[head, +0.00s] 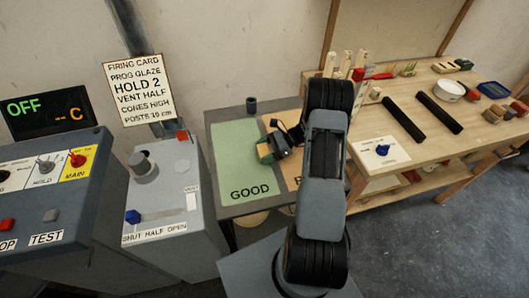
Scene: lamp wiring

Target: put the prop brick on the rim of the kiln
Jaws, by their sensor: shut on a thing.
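My gripper (271,148) is low over the table with the GOOD mat, near the seam between the green and tan mats. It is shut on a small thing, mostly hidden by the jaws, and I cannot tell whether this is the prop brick. No other prop brick can be made out for sure. A grey cabinet (166,195) at centre left has a vent lever with a blue knob (133,216) and a round grey plug (143,168) on top. It may be the kiln, but I cannot make out an open rim. My gripper is to its right, apart from it.
A control panel (45,190) stands at far left, with a firing card (139,89) behind. The green GOOD mat (236,165) is mostly bare, with a dark cup (251,104) behind it. The wooden bench (450,135) at right carries posts, black rods and a white tub (448,90).

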